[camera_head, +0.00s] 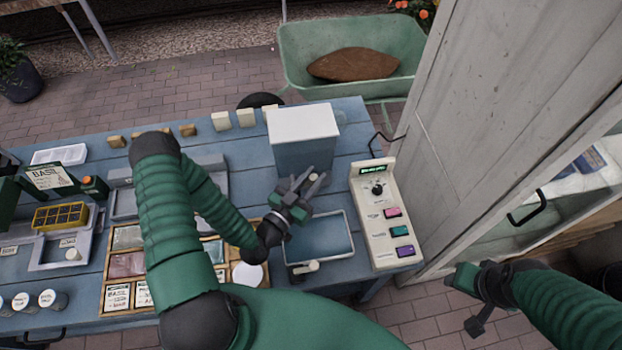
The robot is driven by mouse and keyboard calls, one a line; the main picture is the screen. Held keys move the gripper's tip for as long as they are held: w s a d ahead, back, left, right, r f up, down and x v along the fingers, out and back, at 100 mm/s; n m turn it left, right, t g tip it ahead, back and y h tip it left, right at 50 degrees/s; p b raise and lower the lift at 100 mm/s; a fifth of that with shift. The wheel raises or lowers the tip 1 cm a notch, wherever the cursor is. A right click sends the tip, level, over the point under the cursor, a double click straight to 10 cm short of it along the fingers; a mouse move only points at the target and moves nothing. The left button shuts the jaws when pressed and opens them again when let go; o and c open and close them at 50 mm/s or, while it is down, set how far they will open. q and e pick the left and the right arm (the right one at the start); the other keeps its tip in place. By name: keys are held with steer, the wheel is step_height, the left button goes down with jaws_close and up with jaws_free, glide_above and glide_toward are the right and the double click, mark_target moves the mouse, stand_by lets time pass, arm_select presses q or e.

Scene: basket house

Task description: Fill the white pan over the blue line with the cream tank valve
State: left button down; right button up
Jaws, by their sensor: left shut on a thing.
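The tank (303,122) has a white lid and a blue-grey body, and stands near the back of the blue table. The white pan (348,219) lies in front of it; its inside looks blue-grey, and I cannot make out the blue line or the water level. My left gripper (308,182) is at the tank's front, above the pan's back left part, shut on the cream valve (314,177), which its fingers partly hide. My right gripper (468,300) is off the table at the lower right, away from the pan; its jaw opening is unclear.
A cream control panel (385,215) with a dark knob and coloured buttons stands right of the pan. A cream-ended tap or handle (306,268) is at the pan's front left. A wooden seed tray (118,268) lies left. A pale door (480,130) stands close on the right.

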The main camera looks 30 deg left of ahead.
arm_select(q)
steer(key=shift+w+r, duration=0.15)
steer(key=shift+r, duration=0.05)
steer(key=c, duration=1.6)
jaws_free()
steer(key=o, duration=0.4)
steer(key=shift+w+f, duration=0.15)
steer(key=shift+f, duration=0.05)
steer(key=shift+c, duration=0.2)
steer(key=s+a, duration=0.2)
steer(key=s, duration=1.4)
steer(key=shift+s, duration=0.35)
